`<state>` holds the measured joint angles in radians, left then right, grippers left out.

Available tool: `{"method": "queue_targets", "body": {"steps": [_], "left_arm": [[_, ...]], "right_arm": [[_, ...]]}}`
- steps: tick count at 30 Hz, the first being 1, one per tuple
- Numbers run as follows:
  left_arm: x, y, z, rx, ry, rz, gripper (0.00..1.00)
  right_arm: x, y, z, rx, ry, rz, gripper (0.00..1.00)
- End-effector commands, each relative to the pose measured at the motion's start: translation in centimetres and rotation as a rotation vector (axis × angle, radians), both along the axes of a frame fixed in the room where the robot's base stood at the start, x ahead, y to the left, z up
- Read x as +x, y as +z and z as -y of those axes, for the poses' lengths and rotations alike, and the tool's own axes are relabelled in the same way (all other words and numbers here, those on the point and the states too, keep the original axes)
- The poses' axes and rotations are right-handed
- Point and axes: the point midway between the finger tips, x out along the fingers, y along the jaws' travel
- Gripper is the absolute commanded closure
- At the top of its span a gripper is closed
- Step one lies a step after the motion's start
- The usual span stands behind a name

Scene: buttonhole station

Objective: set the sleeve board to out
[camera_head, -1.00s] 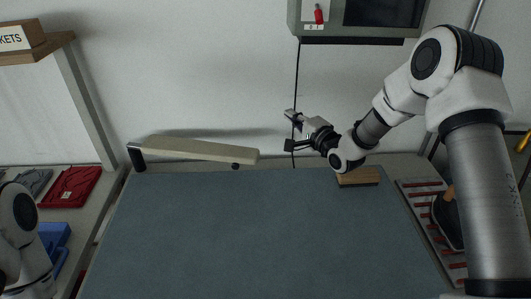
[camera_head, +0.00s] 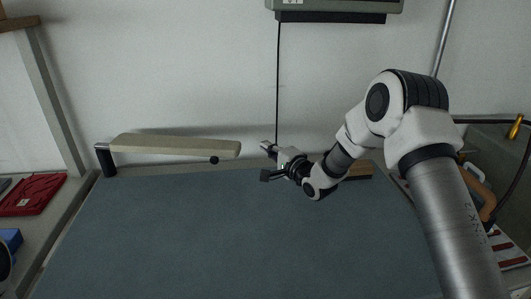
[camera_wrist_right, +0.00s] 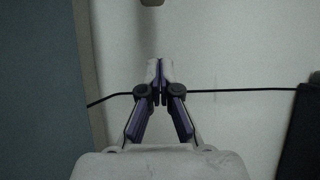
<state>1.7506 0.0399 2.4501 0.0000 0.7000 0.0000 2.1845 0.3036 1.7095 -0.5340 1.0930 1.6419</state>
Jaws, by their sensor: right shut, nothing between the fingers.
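The sleeve board (camera_head: 175,145) is a long beige padded arm on a black post (camera_head: 105,160) at the back left of the table. It lies along the table's back edge, with a dark knob (camera_head: 214,160) under its right end. My right gripper (camera_head: 265,160) is just right of the board's free end, apart from it. In the wrist view the right fingers (camera_wrist_right: 160,68) are together and empty. My left gripper is out of view.
The blue-grey table top (camera_head: 220,235) is clear. A wooden block (camera_head: 360,170) sits at its back right, behind my right arm. A dark cable (camera_head: 278,85) hangs down the wall behind the gripper.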

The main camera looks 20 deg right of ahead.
Motion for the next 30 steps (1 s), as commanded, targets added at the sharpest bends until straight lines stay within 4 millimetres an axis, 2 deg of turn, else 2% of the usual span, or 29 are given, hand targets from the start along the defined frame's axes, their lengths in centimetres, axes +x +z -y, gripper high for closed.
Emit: {"method": "queue_targets", "body": {"steps": [9,10,13,18,30], "left_arm": [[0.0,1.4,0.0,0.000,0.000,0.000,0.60],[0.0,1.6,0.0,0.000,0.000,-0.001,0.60],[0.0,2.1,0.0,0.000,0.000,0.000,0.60],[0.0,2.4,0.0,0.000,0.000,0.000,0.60],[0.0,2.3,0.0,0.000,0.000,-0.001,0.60]], "right_arm": [[6.8,0.1,-1.7,-0.003,0.002,0.002,1.00],[7.0,0.2,-2.1,-0.001,0.003,-0.001,1.00],[5.7,0.3,-3.6,0.000,0.002,-0.003,1.00],[4.8,0.1,-4.9,0.000,0.001,-0.001,1.00],[4.6,0.0,-5.0,0.001,-0.003,-0.001,1.00]]}}
